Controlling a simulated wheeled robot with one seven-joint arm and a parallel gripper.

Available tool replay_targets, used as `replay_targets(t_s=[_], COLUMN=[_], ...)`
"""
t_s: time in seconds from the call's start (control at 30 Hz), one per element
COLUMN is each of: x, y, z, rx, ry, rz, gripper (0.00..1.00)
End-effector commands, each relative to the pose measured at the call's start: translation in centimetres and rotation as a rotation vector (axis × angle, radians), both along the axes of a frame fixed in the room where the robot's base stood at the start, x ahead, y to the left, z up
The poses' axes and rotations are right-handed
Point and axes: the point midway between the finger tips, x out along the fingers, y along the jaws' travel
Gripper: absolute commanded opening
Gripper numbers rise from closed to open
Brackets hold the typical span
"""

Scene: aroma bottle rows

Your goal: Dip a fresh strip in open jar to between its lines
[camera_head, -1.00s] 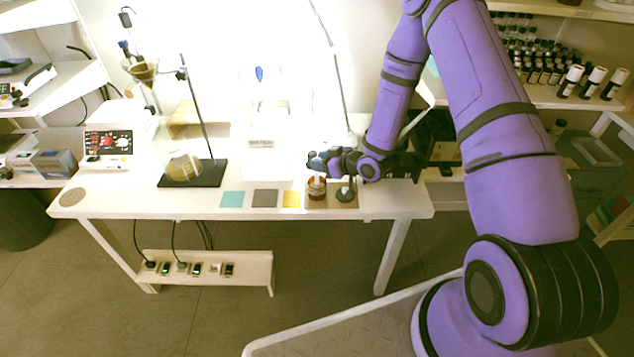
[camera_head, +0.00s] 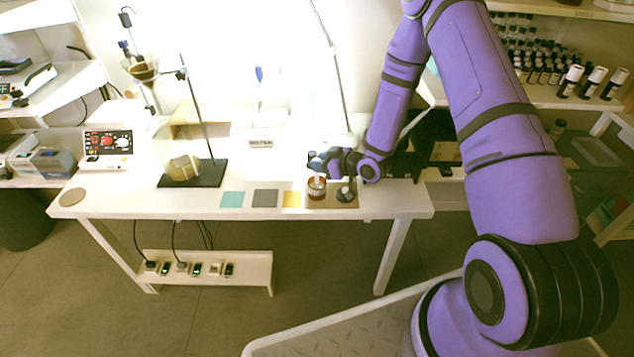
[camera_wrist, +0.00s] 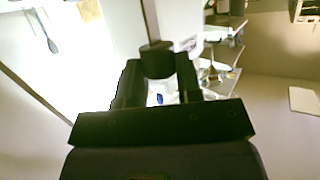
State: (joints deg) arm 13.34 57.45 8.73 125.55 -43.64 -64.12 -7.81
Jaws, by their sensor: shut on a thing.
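My gripper (camera_head: 322,163) is at the right end of the white table, just above a small reddish-brown jar (camera_head: 316,188). The jar stands on a tan mat (camera_head: 346,202). A short pale piece, which looks like a strip, runs from the gripper down to the jar's mouth; its lines are too small to see. In the wrist view the gripper (camera_wrist: 158,98) has a small white-and-blue thing between its fingers. A dark round object (camera_head: 345,194), perhaps the jar's lid, lies beside the jar on the right. Whether the strip touches liquid cannot be told.
Teal (camera_head: 232,199), grey (camera_head: 265,198) and yellow (camera_head: 291,199) squares lie left of the mat. A thin lamp pole rises behind the gripper. The table's front edge is close to the mat.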

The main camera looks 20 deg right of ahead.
Motion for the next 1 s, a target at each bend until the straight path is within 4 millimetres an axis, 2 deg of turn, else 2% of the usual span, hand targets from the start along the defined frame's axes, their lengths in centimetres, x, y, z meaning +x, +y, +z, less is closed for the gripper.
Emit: replay_targets(t_s=[0.17, 1.0], x=[0.0, 0.1], y=[0.0, 0.0], z=[0.3, 4.6], rx=[0.000, 0.001], ry=[-0.001, -0.002], rz=[0.000, -0.001], gripper=[0.17, 0.17])
